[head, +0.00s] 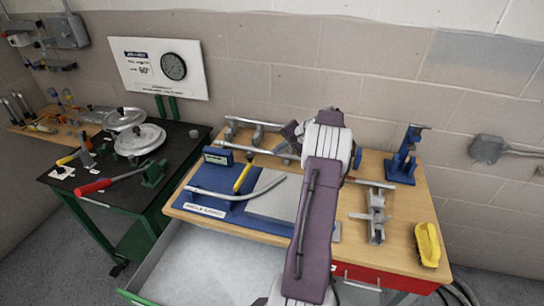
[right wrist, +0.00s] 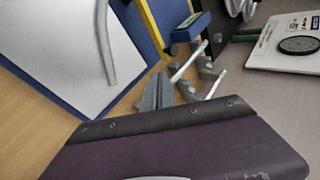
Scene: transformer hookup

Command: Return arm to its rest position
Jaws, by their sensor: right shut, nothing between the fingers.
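My right arm (head: 318,200) rises from the bottom of the head view over the bench, with its wrist near the back edge. My right gripper (head: 290,132) points left there, partly hidden by the wrist. In the right wrist view the gripper (right wrist: 157,92) shows its grey fingers together, with nothing held. It appears above the bench near metal rods on supports. My left arm and gripper are not in view.
The wooden bench (head: 400,220) holds a blue mat (head: 205,178) with a curved grey tube (head: 238,194), a blue stand (head: 405,155), a grey clamp (head: 376,215) and a yellow object (head: 428,245). An open drawer (head: 205,265) juts out in front. A dark table (head: 110,190) stands left.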

